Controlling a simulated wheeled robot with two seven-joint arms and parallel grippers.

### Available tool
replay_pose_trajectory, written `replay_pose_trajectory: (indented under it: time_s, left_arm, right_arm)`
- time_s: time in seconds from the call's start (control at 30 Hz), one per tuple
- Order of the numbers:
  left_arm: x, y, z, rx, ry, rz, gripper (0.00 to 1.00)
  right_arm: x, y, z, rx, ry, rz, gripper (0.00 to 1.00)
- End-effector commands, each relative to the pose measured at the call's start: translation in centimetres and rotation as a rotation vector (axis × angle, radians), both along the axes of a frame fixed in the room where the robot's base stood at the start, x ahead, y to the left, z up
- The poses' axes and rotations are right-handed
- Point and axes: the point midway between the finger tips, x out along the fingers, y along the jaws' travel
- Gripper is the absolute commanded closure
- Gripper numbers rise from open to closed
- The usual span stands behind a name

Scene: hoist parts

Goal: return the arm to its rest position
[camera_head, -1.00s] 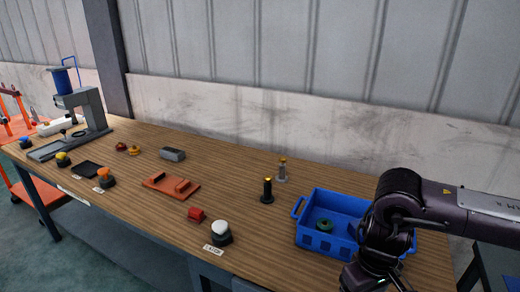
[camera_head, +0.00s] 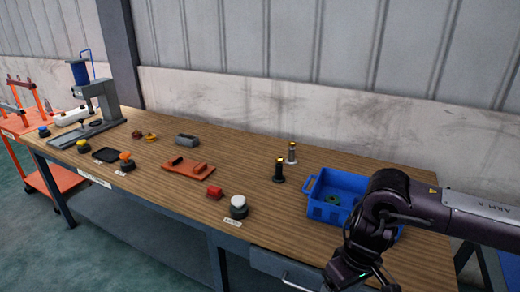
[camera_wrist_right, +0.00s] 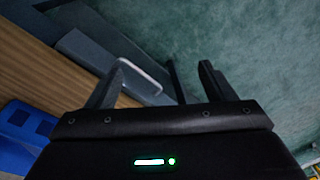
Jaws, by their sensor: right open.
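My right arm (camera_head: 405,210) comes in from the right in the head view, bent at a joint above the table's right front edge. Its gripper is hidden below the bottom of that view. In the right wrist view my right gripper (camera_wrist_right: 160,80) shows two dark fingers standing apart with nothing between them. Behind the fingers are green floor, the table's drawer front and its pale handle (camera_wrist_right: 140,72). My left gripper is not in view.
The wooden table (camera_head: 255,205) carries a blue bin (camera_head: 325,210) holding a green ring (camera_head: 333,199), close beside my arm. Two upright pins (camera_head: 279,170) stand left of the bin. A red fixture (camera_head: 187,170), several buttons and a press (camera_head: 110,100) are farther left. Green floor lies in front.

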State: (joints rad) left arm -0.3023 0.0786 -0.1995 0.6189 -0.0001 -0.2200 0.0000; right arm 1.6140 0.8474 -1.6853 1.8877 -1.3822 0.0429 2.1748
Motion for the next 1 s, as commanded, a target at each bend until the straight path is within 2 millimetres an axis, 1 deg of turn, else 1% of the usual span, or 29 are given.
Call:
replay_pose_trajectory:
  time_s: [0.03,0.17,0.27,0.43,0.5,0.57,0.6,0.63,0.67,0.73,0.77,0.83,0.87,0.9,0.93,0.97,1.0]
  left_arm:
    - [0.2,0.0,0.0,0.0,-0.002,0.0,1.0]
    - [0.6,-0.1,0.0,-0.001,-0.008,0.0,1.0]
    - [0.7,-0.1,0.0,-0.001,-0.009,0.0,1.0]
    - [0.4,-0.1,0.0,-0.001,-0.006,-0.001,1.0]
    - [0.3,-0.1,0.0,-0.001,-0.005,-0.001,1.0]
    - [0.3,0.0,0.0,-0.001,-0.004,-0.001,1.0]
    - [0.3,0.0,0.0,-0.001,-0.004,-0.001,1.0]
    - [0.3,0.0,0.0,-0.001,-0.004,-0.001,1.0]
    - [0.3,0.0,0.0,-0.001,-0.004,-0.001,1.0]
    - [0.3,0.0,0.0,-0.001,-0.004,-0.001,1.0]
    - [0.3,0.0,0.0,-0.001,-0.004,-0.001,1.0]
    - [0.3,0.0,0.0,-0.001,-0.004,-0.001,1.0]
    - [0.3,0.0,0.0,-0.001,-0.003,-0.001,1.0]
    - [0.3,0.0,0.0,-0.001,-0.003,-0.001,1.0]
    - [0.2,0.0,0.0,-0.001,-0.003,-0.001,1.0]
    - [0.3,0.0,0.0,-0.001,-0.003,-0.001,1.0]
    - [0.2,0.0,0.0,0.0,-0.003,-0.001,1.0]
  right_arm:
    - [0.3,0.9,-0.4,0.025,-0.002,0.02,0.24]
    - [1.5,3.4,-1.3,0.101,-0.023,0.079,0.24]
    - [2.7,5.8,-2.2,0.178,-0.047,0.131,0.24]
    - [5.1,10.7,-4.0,0.344,-0.117,0.216,0.24]
    - [6.5,13.1,-5.1,0.431,-0.165,0.24,0.24]
    - [7.9,14.9,-6.4,0.509,-0.218,0.249,0.24]
    - [8.8,15.9,-7.4,0.555,-0.258,0.246,0.24]
    - [9.5,16.5,-8.2,0.584,-0.288,0.239,0.24]
    - [10.2,16.9,-9.2,0.61,-0.317,0.228,0.24]
    - [11.5,17.1,-11.9,0.648,-0.386,0.188,0.24]
    - [11.9,16.9,-13.3,0.656,-0.413,0.165,0.24]
    - [12.3,16.0,-17.1,0.655,-0.467,0.103,0.24]
    - [12.3,15.3,-19.0,0.643,-0.486,0.073,0.24]
    - [11.9,14.2,-21.7,0.622,-0.504,0.034,0.24]
    - [11.5,13.4,-23.7,0.603,-0.515,0.006,0.24]
    - [10.9,12.5,-25.5,0.58,-0.523,-0.018,0.24]
    - [10.0,11.3,-27.9,0.547,-0.528,-0.049,0.24]
